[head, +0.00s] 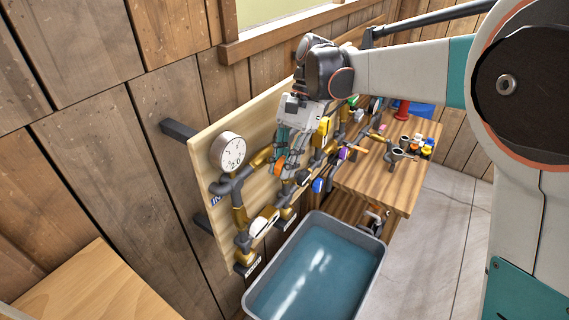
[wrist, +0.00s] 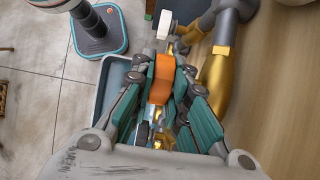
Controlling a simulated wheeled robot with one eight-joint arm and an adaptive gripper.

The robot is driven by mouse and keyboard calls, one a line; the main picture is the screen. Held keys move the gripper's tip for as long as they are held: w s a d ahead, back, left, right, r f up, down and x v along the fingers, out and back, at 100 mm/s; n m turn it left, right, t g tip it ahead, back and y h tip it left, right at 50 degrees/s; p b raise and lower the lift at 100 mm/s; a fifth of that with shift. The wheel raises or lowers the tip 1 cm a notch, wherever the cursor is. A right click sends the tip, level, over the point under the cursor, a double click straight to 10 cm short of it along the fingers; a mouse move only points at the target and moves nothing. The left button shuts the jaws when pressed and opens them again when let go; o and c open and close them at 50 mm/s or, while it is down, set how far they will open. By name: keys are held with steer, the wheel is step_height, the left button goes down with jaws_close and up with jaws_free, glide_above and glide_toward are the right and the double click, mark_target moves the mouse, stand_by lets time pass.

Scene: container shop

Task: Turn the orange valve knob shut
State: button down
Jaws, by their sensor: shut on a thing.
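The orange valve knob (wrist: 161,80) shows in the wrist view between the teal pads of my gripper (wrist: 160,92). The pads close on it from both sides. In the head view my gripper (head: 287,160) reaches down in front of the pipe board, and a little of the orange knob (head: 279,162) shows by its fingertips. Brass and grey pipes (wrist: 217,75) run right beside the knob in the wrist view. The knob's stem is mostly hidden by the fingers.
A pale wooden board (head: 205,150) carries the pipes, a round white gauge (head: 228,152) and other valves, including a blue knob (head: 317,185). A grey tub (head: 378,262) of water stands below. A wooden bench (head: 400,185) with small bottles (head: 425,150) is at the right.

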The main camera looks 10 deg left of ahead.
steer(key=c, duration=1.6)
jaws_free()
steer(key=shift+o, duration=0.2)
steer(key=v, duration=1.2)
